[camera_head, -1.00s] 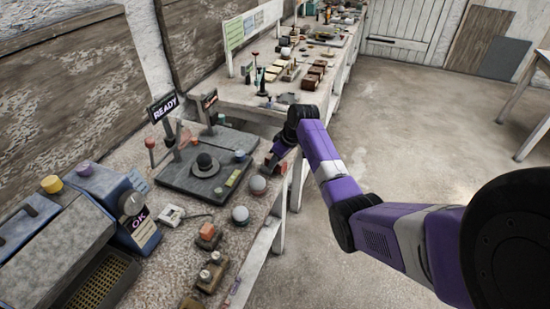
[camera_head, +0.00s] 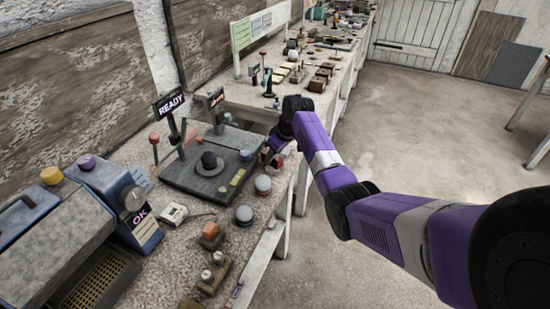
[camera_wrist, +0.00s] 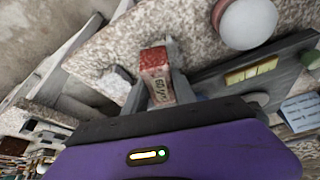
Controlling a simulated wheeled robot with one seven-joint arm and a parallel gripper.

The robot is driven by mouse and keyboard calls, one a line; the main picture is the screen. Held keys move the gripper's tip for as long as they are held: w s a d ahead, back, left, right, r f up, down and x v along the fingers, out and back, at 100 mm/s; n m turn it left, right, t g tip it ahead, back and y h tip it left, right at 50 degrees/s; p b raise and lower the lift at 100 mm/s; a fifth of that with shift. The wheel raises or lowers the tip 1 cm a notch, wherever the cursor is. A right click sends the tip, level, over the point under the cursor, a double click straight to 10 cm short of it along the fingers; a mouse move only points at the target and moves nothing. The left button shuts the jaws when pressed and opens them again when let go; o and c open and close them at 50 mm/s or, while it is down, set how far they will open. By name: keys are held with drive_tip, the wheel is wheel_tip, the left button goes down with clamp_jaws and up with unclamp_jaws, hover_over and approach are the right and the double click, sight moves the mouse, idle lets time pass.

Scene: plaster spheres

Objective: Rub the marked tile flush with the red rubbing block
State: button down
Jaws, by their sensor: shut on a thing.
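My gripper (camera_wrist: 158,84) is shut on the red rubbing block (camera_wrist: 154,58), which stands between the grey fingers in the wrist view. The block has a red top and a paler side with printed marks. In the head view my gripper (camera_head: 275,152) is low at the right edge of a dark grey plate (camera_head: 180,181), by the bench's front edge. The block is mostly hidden there. I cannot pick out the marked tile in either view. I cannot tell whether the block touches anything below it.
A READY sign (camera_head: 168,103) stands behind. A blue machine (camera_head: 112,195) is at left. Open floor lies right.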

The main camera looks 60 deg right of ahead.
sight(281, 159)
drive_tip(key=shift+s, duration=0.15)
drive_tip(key=shift+s+a+r+p, duration=0.15)
drive_tip(key=shift+s+p, duration=0.3)
drive_tip(key=shift+p, duration=0.25)
drive_tip(key=shift+s+a+p, duration=0.2)
drive_tip(key=shift+s+p, duration=0.8)
drive_tip(key=shift+s, duration=0.15)
drive_tip(key=shift+s+a+f+p, duration=0.2)
drive_tip(key=shift+s+p, duration=0.1)
drive_tip(key=shift+s, duration=0.15)
drive_tip(key=shift+f, duration=0.15)
drive_tip(key=shift+w+d+r, duration=0.15)
drive_tip(key=shift+w+r, duration=0.25)
drive_tip(key=shift+w, duration=0.15)
drive_tip(key=shift+w+d+r, duration=0.15)
drive_tip(key=shift+w+r, duration=0.25)
drive_tip(key=shift+w, duration=0.15)
